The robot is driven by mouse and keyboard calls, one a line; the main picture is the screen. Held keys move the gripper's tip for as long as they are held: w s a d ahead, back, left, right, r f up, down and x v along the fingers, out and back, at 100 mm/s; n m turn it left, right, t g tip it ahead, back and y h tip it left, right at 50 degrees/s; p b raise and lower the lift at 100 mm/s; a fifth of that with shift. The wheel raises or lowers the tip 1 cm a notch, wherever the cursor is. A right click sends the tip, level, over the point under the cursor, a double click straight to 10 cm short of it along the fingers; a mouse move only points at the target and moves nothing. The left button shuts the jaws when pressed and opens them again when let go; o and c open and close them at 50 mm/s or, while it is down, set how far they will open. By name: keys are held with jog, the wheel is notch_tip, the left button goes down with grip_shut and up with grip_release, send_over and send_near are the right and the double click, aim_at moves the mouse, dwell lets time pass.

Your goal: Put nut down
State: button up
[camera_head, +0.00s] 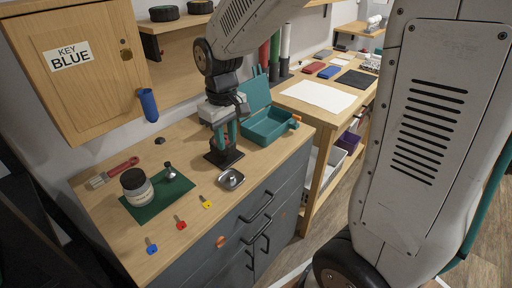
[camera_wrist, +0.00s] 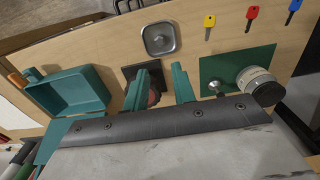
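My gripper (camera_wrist: 161,80) points down over the workbench with its two teal fingers apart. It also shows in the head view (camera_head: 225,134), above a black square base (camera_head: 223,158). In the wrist view, a small dark reddish part (camera_wrist: 153,97) shows between the fingers, close to the left one. I cannot tell whether it touches the finger. A square metal dish (camera_head: 231,180) lies in front of the black base and shows also in the wrist view (camera_wrist: 160,52). A faint small shape is in its middle.
A teal open box (camera_head: 268,126) stands right of my gripper. A green mat (camera_head: 158,202) with a jar (camera_head: 136,187) lies to the left. Blue, red and yellow keys (camera_head: 181,224) lie near the front edge. A red-handled brush (camera_head: 113,171) lies behind the mat.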

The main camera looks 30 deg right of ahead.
jog(key=s+d+r+m, duration=0.1)
jog(key=s+r, duration=0.2)
jog(key=s, duration=0.4)
jog(key=s+d+r+m, duration=0.1)
jog(key=s+r, duration=0.2)
jog(key=s, duration=0.5)
jog(key=s+d+r+m+t, duration=0.1)
jog(key=s+r, duration=0.1)
jog(key=s, duration=0.5)
jog(key=shift+s+d+r+m, duration=0.15)
jog(key=shift+s+r+m, duration=0.15)
jog(key=shift+r, duration=0.1)
